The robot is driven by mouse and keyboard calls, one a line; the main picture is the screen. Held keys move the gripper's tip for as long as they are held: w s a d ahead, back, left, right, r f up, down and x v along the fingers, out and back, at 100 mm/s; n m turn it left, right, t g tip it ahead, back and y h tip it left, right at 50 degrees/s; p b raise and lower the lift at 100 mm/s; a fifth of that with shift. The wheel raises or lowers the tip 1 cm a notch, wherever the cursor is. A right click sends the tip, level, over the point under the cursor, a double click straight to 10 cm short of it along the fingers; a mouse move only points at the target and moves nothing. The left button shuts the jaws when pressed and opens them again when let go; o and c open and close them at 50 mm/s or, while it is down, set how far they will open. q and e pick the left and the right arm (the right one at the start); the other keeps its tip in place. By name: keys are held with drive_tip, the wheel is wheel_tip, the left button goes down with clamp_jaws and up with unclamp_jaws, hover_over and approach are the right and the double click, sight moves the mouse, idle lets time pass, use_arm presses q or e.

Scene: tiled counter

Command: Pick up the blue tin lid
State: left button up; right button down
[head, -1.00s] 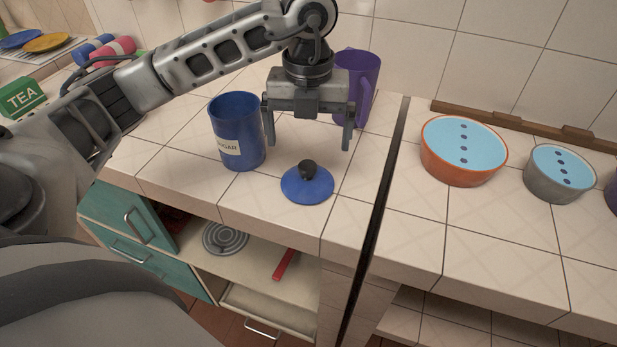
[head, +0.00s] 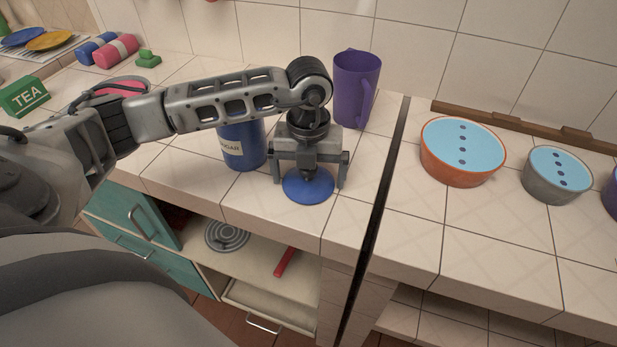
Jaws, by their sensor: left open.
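The blue tin lid (head: 308,190) lies flat on the tiled counter near its front edge. Its dark knob is hidden behind my left gripper. My left gripper (head: 309,182) points down over the lid, with its open fingers on either side of the knob area. I cannot tell whether the fingers touch the lid. The blue sugar tin (head: 240,150) stands upright just left of the lid, its top hidden by my left arm. My right gripper is not in view.
A purple jug (head: 352,85) stands behind the gripper. A dark gap (head: 375,225) splits the counter to the right. An orange bowl (head: 455,170) and a grey bowl (head: 550,185) stand beyond it. A green tea box (head: 24,97) stands far left. Open shelves lie below the counter.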

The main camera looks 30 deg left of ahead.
use_arm(q)
drive_tip(key=c, duration=0.7)
drive_tip(key=shift+r, duration=0.15)
